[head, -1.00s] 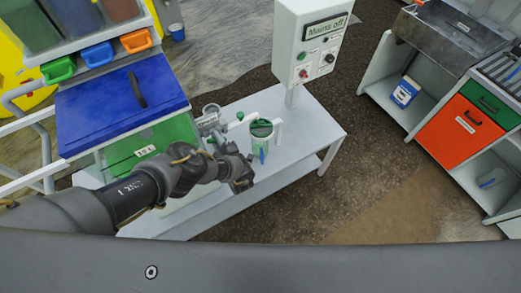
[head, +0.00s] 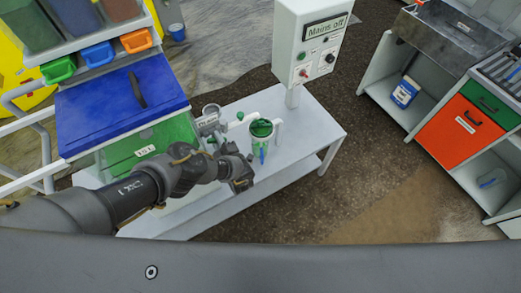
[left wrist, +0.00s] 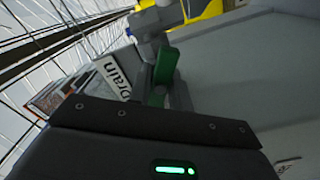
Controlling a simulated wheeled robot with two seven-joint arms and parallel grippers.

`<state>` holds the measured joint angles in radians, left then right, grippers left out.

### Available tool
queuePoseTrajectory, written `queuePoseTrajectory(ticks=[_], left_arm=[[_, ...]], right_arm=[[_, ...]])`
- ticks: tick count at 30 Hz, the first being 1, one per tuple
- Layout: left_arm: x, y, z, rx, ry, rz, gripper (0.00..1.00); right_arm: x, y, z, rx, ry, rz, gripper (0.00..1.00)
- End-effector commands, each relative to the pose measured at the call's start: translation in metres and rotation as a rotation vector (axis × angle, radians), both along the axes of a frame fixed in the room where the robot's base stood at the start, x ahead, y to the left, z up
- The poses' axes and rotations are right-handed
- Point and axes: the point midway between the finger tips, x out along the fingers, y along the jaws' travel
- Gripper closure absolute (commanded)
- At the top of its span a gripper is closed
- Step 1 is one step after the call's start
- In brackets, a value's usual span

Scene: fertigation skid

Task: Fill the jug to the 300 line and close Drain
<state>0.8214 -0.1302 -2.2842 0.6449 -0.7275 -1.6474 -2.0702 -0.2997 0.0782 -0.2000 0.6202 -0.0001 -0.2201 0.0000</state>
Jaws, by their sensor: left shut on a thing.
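My left gripper (head: 243,182) is at the bench's front edge, to the left of and nearer than the jug. In the left wrist view my left gripper (left wrist: 168,98) is shut on the green Drain handle (left wrist: 164,66), beside the white label (left wrist: 113,77) reading Drain. The dark gripper body hides the handle's lower end. My right gripper is not in view.
A tank with a blue lid (head: 115,105) and green contents stands left of the jug. A control box (head: 310,45) reading "Mains off" stands behind it. The bench top (head: 310,130) right of the jug is clear. Cabinets (head: 465,135) stand far right.

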Motion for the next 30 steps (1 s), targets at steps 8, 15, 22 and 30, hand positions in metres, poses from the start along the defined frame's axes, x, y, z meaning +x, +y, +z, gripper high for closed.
queuePoseTrajectory(ticks=[8,15,22,30], left_arm=[[0.001,0.001,0.001,0.001,-0.002,0.001,1.0],[0.001,0.001,0.001,0.001,-0.002,0.001,1.0],[0.001,0.0,-0.003,0.215,0.127,0.002,1.0],[0.001,0.0,0.0,0.482,0.29,0.001,1.0]], right_arm=[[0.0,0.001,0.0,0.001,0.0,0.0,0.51],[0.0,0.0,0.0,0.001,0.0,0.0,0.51],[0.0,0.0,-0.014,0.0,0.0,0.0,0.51],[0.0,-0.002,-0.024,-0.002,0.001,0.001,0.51]])
